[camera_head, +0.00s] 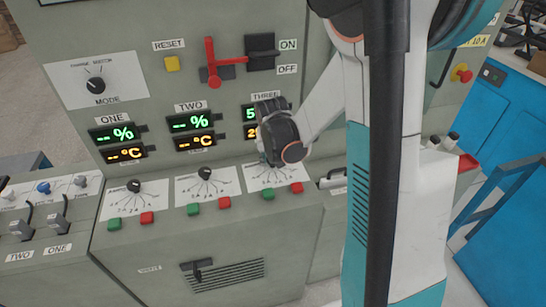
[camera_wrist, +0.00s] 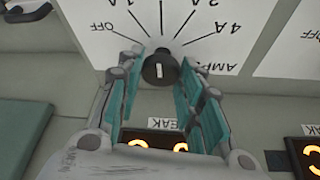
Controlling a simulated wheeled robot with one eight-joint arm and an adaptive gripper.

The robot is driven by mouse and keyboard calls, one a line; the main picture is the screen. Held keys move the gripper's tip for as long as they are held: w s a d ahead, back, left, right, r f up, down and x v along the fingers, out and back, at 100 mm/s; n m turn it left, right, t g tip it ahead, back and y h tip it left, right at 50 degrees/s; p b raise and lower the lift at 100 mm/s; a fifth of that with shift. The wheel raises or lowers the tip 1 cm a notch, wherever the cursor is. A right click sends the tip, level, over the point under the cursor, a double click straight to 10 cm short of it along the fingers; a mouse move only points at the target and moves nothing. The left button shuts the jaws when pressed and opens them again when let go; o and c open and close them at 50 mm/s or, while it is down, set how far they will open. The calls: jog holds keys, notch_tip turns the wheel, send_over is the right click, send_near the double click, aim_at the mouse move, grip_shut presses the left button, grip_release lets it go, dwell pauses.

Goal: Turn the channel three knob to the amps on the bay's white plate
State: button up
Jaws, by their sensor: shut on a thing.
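The channel three knob (camera_wrist: 160,70) is black and round with a short white mark, which stands upright in the wrist view. It sits on a white dial plate (camera_wrist: 200,55) marked OFF, several amp values up to 4A, and AMPS. My gripper (camera_wrist: 162,60) has its teal-padded fingers on both sides of the knob, shut on it. In the head view my wrist covers the knob; part of the channel three dial (camera_head: 272,178) shows below. The bay's white plate with the amps cannot be made out for certain.
Channel one (camera_head: 134,186) and channel two (camera_head: 204,173) knobs stand to the left. Green (camera_head: 268,194) and red (camera_head: 297,187) buttons lie just below the channel three dial. The THREE display (camera_head: 250,122) is partly hidden. A red lever (camera_head: 211,60) juts out above.

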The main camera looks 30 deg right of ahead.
jog(key=m+g, duration=0.1)
jog(key=m, duration=0.1)
jog(key=m+h, duration=0.1)
jog(key=m, duration=0.2)
jog(key=shift+w+a+m+g, duration=0.1)
jog(key=shift+m+g, duration=0.2)
jog(key=shift+g, duration=0.1)
jog(key=shift+h, duration=0.3)
jog(key=o, duration=1)
jog(key=shift+o, duration=0.2)
jog(key=v, duration=1.2)
